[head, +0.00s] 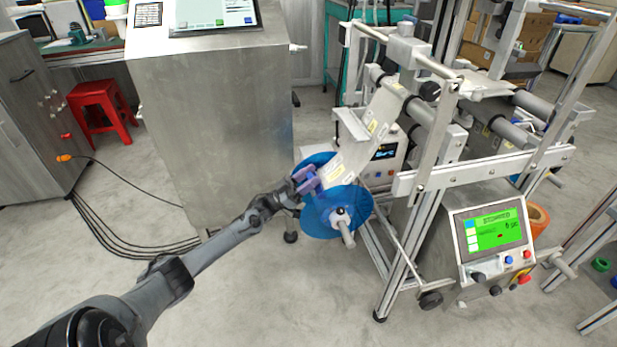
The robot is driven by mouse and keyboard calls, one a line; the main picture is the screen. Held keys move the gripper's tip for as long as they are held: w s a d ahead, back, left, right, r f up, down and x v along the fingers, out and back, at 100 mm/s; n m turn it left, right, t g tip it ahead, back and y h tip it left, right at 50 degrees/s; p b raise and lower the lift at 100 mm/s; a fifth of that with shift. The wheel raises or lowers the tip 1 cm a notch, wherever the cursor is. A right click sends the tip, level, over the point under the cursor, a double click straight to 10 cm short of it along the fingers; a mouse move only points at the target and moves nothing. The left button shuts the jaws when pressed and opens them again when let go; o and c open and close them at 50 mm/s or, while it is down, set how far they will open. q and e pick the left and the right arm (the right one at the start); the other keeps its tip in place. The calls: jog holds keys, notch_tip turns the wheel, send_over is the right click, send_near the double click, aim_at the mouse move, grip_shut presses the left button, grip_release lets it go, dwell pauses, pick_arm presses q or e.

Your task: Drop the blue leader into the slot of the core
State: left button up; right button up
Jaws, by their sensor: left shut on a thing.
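A reel with two translucent blue flanges (352,199) sits on a shaft at the front of the machine. Its pale core end and shaft (346,232) stick out towards me; the slot of the core is hidden. A pale film strip (368,133) with yellowish labels runs down from the rollers to the reel. My left gripper (309,181) is at the left side of the reel, by the strip's lower end. It is shut on a small blue-purple piece, apparently the blue leader, whose edges are hard to make out. My right gripper is not in view.
The metal machine frame (480,167) and a control panel with a green screen (496,230) stand to the right. A steel cabinet (212,110) stands behind my left arm. A red stool (101,108) and black floor cables (120,235) are at left.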

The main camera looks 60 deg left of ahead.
pick_arm(q)
jog(key=shift+w+d+f, duration=0.2)
jog(key=shift+w+f, duration=0.25)
jog(key=shift+f, duration=0.3)
jog(key=shift+w+d+f, duration=0.15)
jog(key=shift+w+f, duration=0.3)
jog(key=shift+f, duration=0.25)
jog(key=shift+f, duration=0.15)
jog(key=o, duration=1.2)
jog(key=shift+w, duration=0.1)
jog(key=shift+o, duration=0.2)
jog(key=shift+s+a+f, duration=0.15)
jog(key=shift+s+a, duration=0.05)
jog(key=shift+s, duration=0.2)
jog(key=p+v, duration=0.1)
jog(key=v, duration=0.9)
